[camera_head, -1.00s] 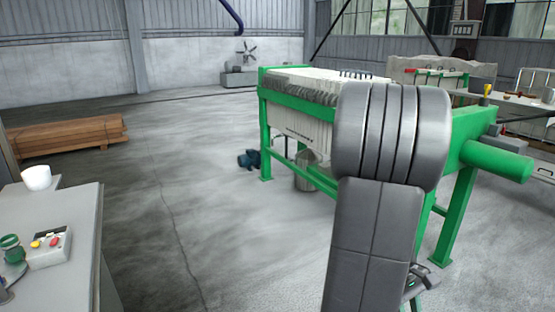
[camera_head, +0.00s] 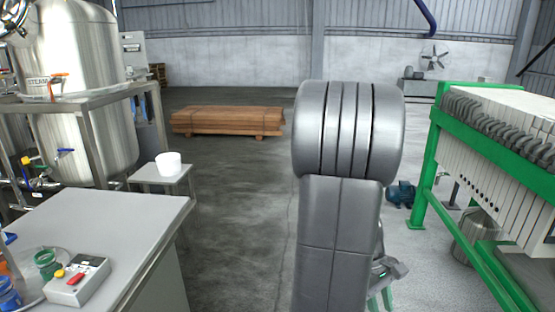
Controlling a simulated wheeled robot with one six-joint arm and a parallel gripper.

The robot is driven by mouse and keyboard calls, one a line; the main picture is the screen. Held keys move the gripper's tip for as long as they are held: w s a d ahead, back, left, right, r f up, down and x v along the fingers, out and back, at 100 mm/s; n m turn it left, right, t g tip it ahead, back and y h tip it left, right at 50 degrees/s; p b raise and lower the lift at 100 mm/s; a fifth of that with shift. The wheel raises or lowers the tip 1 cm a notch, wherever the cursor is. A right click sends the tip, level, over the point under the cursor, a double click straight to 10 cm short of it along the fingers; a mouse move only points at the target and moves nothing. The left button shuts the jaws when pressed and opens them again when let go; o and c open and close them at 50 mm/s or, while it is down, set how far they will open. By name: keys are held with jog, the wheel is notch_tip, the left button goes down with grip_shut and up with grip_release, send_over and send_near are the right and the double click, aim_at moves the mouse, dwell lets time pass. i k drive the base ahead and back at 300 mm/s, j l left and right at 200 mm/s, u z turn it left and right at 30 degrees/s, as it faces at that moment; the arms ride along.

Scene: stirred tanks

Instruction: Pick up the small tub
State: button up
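A small white tub (camera_head: 168,164) stands upright on a small grey stand (camera_head: 182,178) left of centre, just beyond the grey bench. My arm rises in front of the camera at right of centre. Part of my gripper (camera_head: 384,284) shows low behind my arm link, well to the right of the tub and apart from it. Most of the gripper is hidden by the arm, so I cannot see whether its fingers are open or shut.
The grey bench (camera_head: 112,222) at lower left holds a button box (camera_head: 78,281) and jars, one green (camera_head: 46,264). A steel tank (camera_head: 85,90) in a frame stands behind. A green filter press (camera_head: 470,150) is on the right. Open floor lies mid-view, before stacked timber (camera_head: 228,121).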

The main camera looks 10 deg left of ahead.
aim_at(169, 164)
jog(key=i+l+u, duration=0.2)
jog(key=i, duration=1.45)
jog(key=i+j+u, duration=0.15)
jog(key=i+u, duration=1)
jog(key=i+l+u, duration=0.35)
jog(key=i+j+u, duration=0.15)
jog(key=i+u, duration=1.1)
jog(key=k, duration=0.1)
